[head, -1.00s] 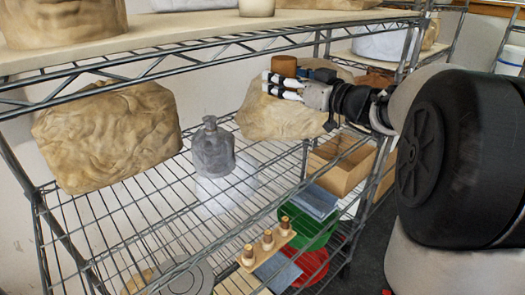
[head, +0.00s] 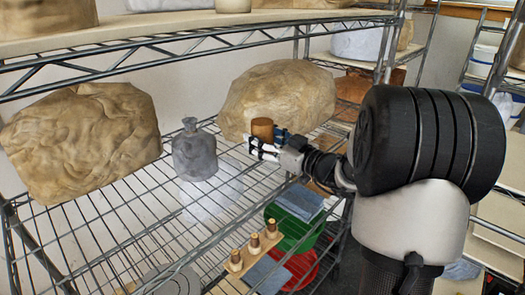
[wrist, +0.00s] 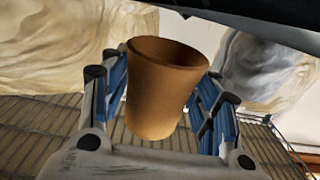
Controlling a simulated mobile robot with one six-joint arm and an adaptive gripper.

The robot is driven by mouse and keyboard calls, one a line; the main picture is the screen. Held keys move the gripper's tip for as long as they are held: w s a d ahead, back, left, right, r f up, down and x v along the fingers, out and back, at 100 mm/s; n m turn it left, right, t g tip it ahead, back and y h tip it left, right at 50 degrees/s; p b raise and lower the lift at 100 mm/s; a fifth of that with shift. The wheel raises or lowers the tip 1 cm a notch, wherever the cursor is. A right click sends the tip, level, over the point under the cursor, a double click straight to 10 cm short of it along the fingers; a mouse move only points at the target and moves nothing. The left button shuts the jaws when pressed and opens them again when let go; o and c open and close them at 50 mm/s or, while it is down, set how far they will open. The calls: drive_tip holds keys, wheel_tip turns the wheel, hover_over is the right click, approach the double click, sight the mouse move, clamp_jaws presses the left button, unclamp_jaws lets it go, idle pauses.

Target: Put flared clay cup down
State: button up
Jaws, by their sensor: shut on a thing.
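The flared clay cup (head: 262,129) is orange-brown and sits upright between the fingers of my gripper (head: 266,149). In the wrist view the cup (wrist: 158,90) fills the middle, with a blue-padded finger on each side of it. My gripper (wrist: 162,105) is shut on the cup. In the head view it holds the cup over the wire shelf (head: 118,213), in front of the large tan clay lump. Whether the cup's base touches anything cannot be told.
A grey bottle (head: 195,152) stands left of my gripper. Tan lumps lie at the left (head: 82,140) and behind the cup (head: 285,92). A wooden peg stand (head: 252,252), a green bin (head: 290,228) and a red bin (head: 300,270) are below. Bare wire shelf lies around the bottle.

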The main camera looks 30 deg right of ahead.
sight(263, 160)
drive_tip(key=shift+f, duration=1.65)
drive_tip(key=shift+f+b, duration=0.1)
drive_tip(key=shift+b, duration=0.35)
drive_tip(key=o, duration=1.2)
drive_tip(key=shift+o, duration=0.2)
drive_tip(key=shift+s+d+p, duration=0.1)
drive_tip(key=shift+p, duration=0.25)
drive_tip(key=v, duration=1.1)
drive_tip(key=shift+s, duration=0.4)
